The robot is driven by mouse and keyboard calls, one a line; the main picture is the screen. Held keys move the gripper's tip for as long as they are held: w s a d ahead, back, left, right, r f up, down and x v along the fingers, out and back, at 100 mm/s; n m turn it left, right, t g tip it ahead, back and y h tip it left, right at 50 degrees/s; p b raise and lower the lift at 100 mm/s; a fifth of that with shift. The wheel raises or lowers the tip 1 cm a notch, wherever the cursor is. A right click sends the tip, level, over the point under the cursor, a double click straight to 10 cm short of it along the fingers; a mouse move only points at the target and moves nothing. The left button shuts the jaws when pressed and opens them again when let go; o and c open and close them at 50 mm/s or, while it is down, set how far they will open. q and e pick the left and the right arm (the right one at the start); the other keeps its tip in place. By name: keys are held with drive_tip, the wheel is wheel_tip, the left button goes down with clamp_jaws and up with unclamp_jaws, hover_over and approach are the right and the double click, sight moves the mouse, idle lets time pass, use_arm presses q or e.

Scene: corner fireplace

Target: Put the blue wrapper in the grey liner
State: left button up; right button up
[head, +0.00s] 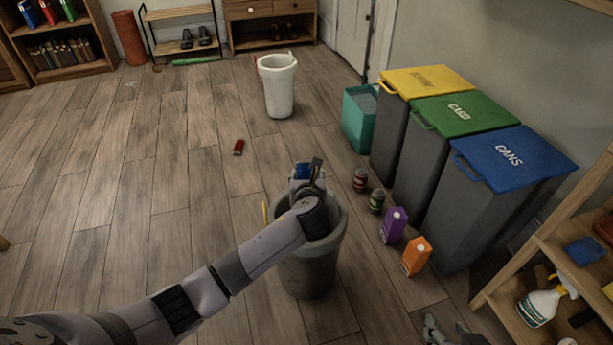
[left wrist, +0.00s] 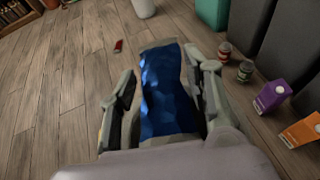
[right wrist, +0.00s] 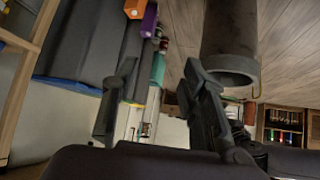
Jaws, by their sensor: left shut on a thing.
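The blue wrapper (left wrist: 163,90) is a shiny, crumpled strip between the two fingers of my left gripper (left wrist: 163,105) in the left wrist view. In the head view, a small blue part of it (head: 301,171) shows at my left gripper (head: 308,175), which is shut on it. The grey liner (head: 310,270) is the round grey bin below; my left arm and gripper cover much of its opening. The wrapper appears at or above its far rim; the exact height is unclear. My right gripper (right wrist: 160,95) is open and empty; the grey liner (right wrist: 231,50) also shows there.
Lidded bins stand at right: yellow (head: 428,80), green (head: 464,112) and blue (head: 515,157). A purple carton (head: 393,226), an orange carton (head: 416,256) and two cans (head: 361,180) stand beside the liner. A white bin (head: 278,88) and a red item (head: 238,147) are farther back.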

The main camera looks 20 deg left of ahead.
use_arm(q)
drive_tip(key=shift+f+b, duration=0.9)
drive_tip(key=shift+b, duration=0.25)
use_arm(e)
drive_tip(key=w+a+r+t+y, duration=0.2)
drive_tip(key=w+a+r+t, duration=0.1)
drive_tip(key=w+r+t, duration=0.5)
use_arm(q)
drive_tip(key=shift+f+b, duration=0.85)
drive_tip(key=shift+b, duration=0.35)
use_arm(e)
wheel_tip(320, 180, up, 13)
drive_tip(key=s+a+t+y, duration=0.1)
drive_tip(key=s+t+y, duration=0.1)
drive_tip(key=t, duration=0.3)
drive_tip(key=shift+a+f+n+t, duration=0.15)
drive_tip(key=shift+a+n+t, duration=0.1)
drive_tip(key=shift+n+t, duration=0.15)
drive_tip(key=shift+s, duration=0.1)
use_arm(q)
drive_tip(key=o, duration=1)
drive_tip(key=shift+c, duration=0.2)
drive_tip(key=v, duration=1.2)
